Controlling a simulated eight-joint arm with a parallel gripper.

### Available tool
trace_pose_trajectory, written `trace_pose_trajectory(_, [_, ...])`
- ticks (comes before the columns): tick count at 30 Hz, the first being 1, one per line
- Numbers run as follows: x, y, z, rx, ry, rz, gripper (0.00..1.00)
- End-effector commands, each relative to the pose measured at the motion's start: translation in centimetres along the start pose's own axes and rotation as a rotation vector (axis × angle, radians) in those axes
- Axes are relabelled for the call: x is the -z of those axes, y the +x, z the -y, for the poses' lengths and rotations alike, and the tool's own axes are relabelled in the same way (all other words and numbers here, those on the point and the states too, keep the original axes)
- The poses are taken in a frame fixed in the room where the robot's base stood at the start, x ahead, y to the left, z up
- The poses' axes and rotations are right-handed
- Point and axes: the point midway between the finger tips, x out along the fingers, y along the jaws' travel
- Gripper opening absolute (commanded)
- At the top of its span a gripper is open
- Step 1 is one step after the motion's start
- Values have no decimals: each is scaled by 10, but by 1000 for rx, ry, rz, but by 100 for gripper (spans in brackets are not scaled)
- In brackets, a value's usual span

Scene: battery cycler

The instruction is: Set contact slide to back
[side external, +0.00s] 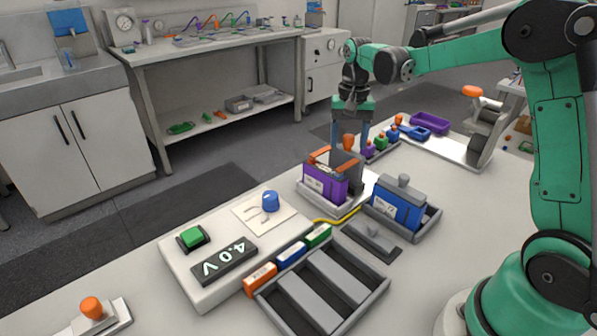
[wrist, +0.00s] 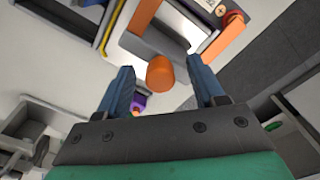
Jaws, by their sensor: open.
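The contact slide shows as a grey block (side external: 346,166) with an upright orange knob (side external: 348,142), at the back of the cradle that holds a purple battery (side external: 325,186). My gripper (side external: 350,149) points down over it, its blue fingers on either side of the knob. In the wrist view the orange knob (wrist: 160,74) lies between the two open fingertips (wrist: 161,79), with a visible gap on both sides. The fingers are not closed on it. The slide's track is partly hidden by the battery and the fingers.
A blue battery (side external: 397,205) stands in a tray to the right. Small coloured pieces (side external: 381,141) stand in a row just behind my gripper. A console with a green button (side external: 192,237) and a display (side external: 224,262) reading 4.0 V is in front. An empty slotted tray (side external: 322,288) lies nearby.

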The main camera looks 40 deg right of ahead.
Motion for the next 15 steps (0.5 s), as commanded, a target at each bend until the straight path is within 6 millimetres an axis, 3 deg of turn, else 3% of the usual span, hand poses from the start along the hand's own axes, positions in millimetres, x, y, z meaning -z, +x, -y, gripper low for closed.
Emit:
trace_pose_trajectory(2, [0, 0, 0, 0, 0, 0, 62])
trace_pose_trajectory(9, [0, 0, 0, 0, 0, 0, 0])
trace_pose_trajectory(15, [0, 0, 0, 0, 0, 0, 0])
